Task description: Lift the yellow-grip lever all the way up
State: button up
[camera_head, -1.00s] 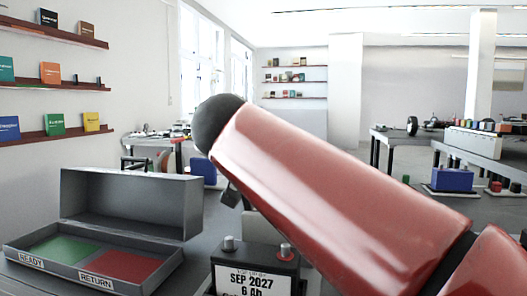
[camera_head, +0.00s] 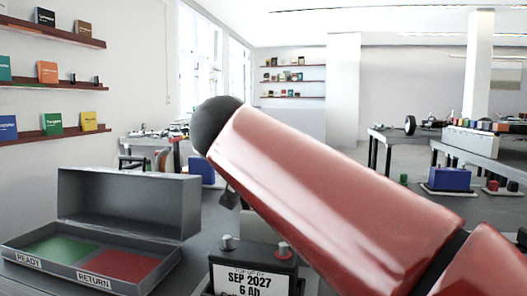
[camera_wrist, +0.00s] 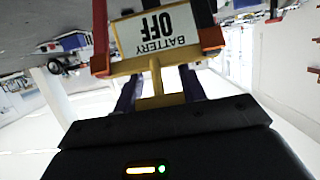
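The yellow-grip lever (camera_wrist: 155,66) shows in the wrist view, straight in front of my gripper (camera_wrist: 160,92). Its yellow part has a crossbar and a short stem that reaches between my two dark fingers. A pale plate (camera_wrist: 157,32) reading "BATTERY OFF" appears upside down beyond the crossbar, with red and dark pieces at its sides. The fingers stand apart with yellow between them; I cannot tell whether they press on it. In the head view my red arm covers the middle and right, and neither the lever nor the fingers can be seen.
A grey open-lidded box (camera_head: 130,205) with green READY and red RETURN areas stands at the left. A battery (camera_head: 250,274) labelled SEP 2027 is at the bottom middle, close to my arm. A small padlock-like piece (camera_head: 228,197) hangs beside the arm. Benches stand farther back.

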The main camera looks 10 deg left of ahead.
jog(key=shift+o, duration=0.5)
jog(key=shift+w+f, duration=0.3)
jog(key=shift+w, duration=0.05)
jog(key=v, duration=0.8)
jog(key=shift+r+b, duration=0.2)
jog(key=shift+b, duration=0.1)
